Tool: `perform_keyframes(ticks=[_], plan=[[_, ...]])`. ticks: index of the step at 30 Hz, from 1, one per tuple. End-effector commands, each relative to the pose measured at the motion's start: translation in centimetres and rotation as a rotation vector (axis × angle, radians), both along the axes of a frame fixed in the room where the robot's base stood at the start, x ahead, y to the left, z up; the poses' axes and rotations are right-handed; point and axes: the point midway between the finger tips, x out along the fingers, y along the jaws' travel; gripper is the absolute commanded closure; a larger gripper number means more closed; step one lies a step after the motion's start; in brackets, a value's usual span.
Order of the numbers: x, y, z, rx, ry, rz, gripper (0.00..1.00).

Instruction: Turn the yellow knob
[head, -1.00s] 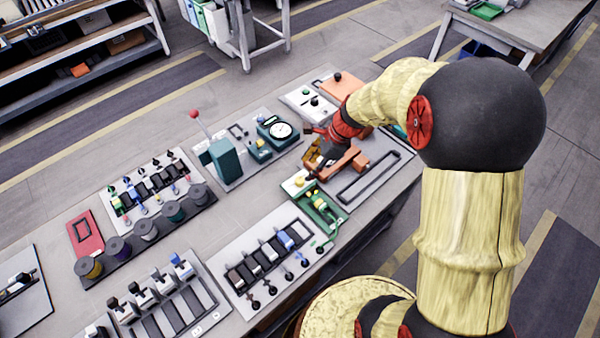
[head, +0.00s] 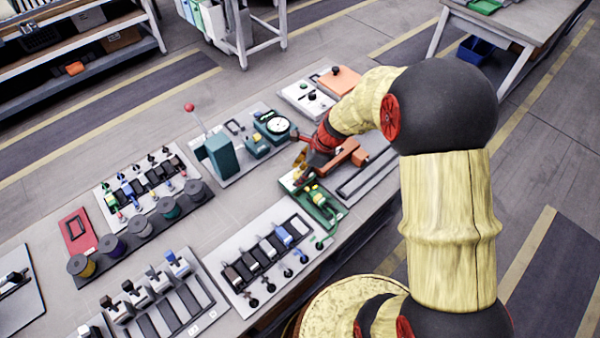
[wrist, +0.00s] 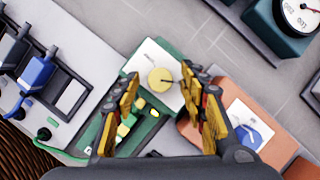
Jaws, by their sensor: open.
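The yellow knob (wrist: 160,80) is a round disc with a dark slot, on a white plate (wrist: 147,62) at the end of a green fixture (wrist: 170,140). In the wrist view the knob shows between the tips of my gripper (wrist: 160,73). The gripper is open, one finger to each side, and holds nothing. I cannot tell its height above the knob or whether it touches. In the head view my gripper (head: 301,160) is over the far end of the green fixture (head: 318,206), and the knob is hard to make out there.
A row of grey and blue connectors (wrist: 36,80) is at the left. A teal gauge box (wrist: 283,25) stands at the upper right. Bare table lies between.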

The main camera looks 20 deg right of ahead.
Motion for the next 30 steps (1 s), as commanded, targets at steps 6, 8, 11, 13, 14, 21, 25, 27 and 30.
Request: perform_keyframes(ticks=[6, 8, 11, 13, 14, 21, 25, 27, 30], plan=[[0.00, -0.02, 0.09, 0.000, 0.000, 0.000, 0.62], [0.00, -0.02, 0.09, 0.000, 0.000, 0.000, 0.65], [0.00, -0.02, 0.09, 0.000, 0.000, 0.000, 0.71], [0.00, -0.02, 0.10, 0.000, 0.000, 0.000, 0.75], [-0.01, -0.02, 0.10, 0.000, 0.000, 0.000, 0.77], [0.00, -0.02, 0.10, 0.000, 0.000, 0.000, 0.90], [0.00, -0.02, 0.10, 0.000, 0.000, 0.000, 0.98], [0.00, -0.02, 0.10, 0.000, 0.000, 0.000, 1.00], [0.00, -0.03, 0.11, 0.000, 0.000, 0.002, 1.00]])
